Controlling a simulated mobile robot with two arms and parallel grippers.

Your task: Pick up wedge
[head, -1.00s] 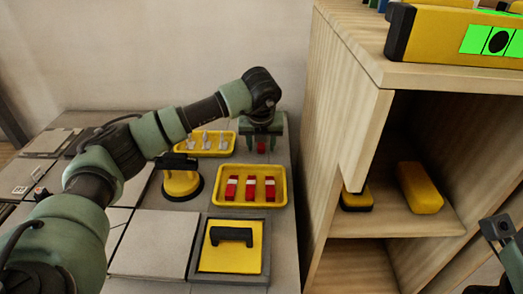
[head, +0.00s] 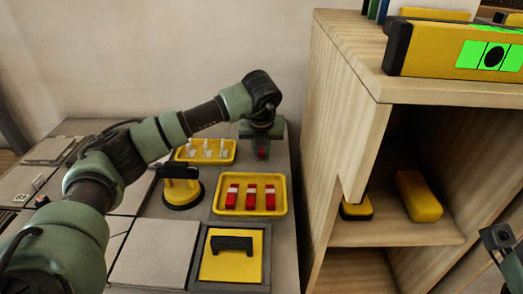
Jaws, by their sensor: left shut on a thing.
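My left gripper (head: 262,134) is at the back right of the table, behind the yellow tray of wedges (head: 218,208). It is shut on a red wedge (head: 263,152), which shows just below the fingers. I cannot tell whether this wedge touches the table. Other red wedges with white parts (head: 250,197) lie in a row in the tray. My right gripper is not visible; only part of my right arm shows at the right edge.
A yellow tray with pale clips (head: 207,158) is left of the gripper. A yellow suction cup (head: 181,192) and a yellow float (head: 230,265) are nearer. A wooden shelf (head: 345,110) stands close on the right, holding a yellow level (head: 450,52) on top.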

